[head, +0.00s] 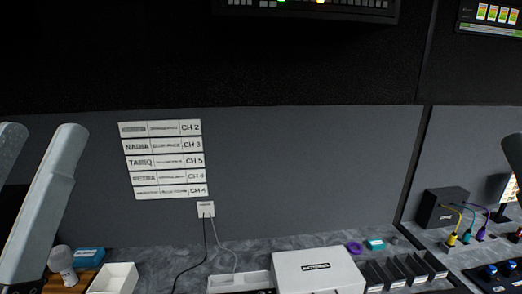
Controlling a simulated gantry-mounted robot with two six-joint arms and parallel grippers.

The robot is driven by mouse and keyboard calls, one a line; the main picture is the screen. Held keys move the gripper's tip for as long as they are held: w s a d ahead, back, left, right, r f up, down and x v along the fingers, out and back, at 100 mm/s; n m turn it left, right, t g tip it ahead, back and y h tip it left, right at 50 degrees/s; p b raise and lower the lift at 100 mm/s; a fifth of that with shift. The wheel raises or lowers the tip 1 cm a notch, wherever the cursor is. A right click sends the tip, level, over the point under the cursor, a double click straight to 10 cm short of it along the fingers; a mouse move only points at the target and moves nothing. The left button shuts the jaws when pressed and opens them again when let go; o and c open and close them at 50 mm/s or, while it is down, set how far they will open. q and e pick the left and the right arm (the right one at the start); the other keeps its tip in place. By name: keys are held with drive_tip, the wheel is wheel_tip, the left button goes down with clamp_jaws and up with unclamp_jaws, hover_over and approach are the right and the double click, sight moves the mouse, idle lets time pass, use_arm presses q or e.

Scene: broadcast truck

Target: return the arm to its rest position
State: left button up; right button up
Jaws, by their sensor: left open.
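My left gripper (42,140) is at the left edge of the head view, large and close to the camera. Its two pale grey, rounded fingers point upward with a gap between them. Nothing shows between them, so it is open and empty. It is in front of the grey wall panel and the left end of the desk. The lower part of the arm is cut off by the frame. My right gripper is not clearly in view; only a dark shape shows at the right edge.
The grey desk holds a microphone (63,263), a white open box (114,279), a large white box (318,269), black slotted holders (403,270) and a black box with coloured cables (441,206). Name strips (163,160) hang on the wall. The desk middle is fairly clear around a cable.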

use_arm(q)
wheel_tip(320, 180, up, 26)
drive_tip(key=p, duration=2.3)
use_arm(e)
wheel_tip(320, 180, up, 26)
use_arm(q)
wheel_tip(320, 180, down, 35)
drive_tip(key=b, duration=3.5)
drive_tip(key=shift+f+h, duration=0.15)
drive_tip(key=shift+h, duration=0.15)
use_arm(e)
wheel_tip(320, 180, down, 35)
drive_tip(key=shift+f, duration=0.2)
use_arm(q)
drive_tip(key=shift+b, duration=0.3)
